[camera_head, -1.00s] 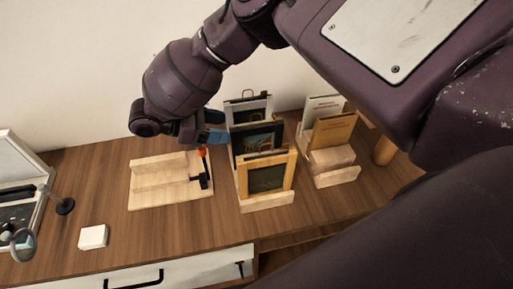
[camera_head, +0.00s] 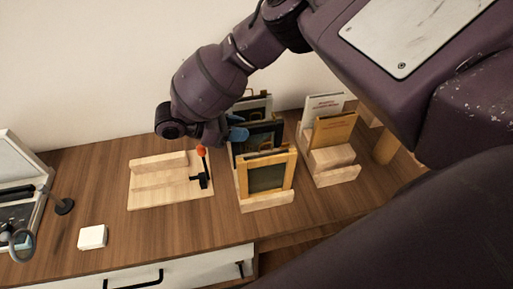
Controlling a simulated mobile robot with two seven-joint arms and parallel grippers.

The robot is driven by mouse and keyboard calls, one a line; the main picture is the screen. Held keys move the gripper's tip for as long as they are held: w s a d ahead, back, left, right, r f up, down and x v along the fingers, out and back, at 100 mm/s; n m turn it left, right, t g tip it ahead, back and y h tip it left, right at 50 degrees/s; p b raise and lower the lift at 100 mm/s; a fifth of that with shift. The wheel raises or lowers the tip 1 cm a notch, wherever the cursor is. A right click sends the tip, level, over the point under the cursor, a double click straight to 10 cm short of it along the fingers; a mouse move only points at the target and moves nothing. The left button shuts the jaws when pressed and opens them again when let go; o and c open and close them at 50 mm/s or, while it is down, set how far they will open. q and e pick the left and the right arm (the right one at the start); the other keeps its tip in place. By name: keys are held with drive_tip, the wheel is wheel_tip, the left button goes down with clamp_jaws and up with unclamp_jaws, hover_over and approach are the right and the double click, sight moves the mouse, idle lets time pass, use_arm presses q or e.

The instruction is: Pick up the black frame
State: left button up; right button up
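The black frame (camera_head: 264,136) stands in the middle of the light wooden rack (camera_head: 268,203), between a wood-coloured frame in front and another dark frame behind. My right gripper (camera_head: 237,132), with blue fingertips, is at the left upper edge of the black frame. The fingertips overlap that edge in the picture. Whether they are closed on it cannot be told, since my wrist hides part of the gripper. My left gripper is not in view.
The wood-coloured frame (camera_head: 268,176) stands close in front. A second rack (camera_head: 334,178) with books is at the right. A wooden stand (camera_head: 152,190) with a small black and orange-tipped holder (camera_head: 200,175) is left. A white block (camera_head: 92,237) lies front left.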

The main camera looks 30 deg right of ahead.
drive_tip(key=c, duration=0.5)
drive_tip(key=shift+r, duration=0.15)
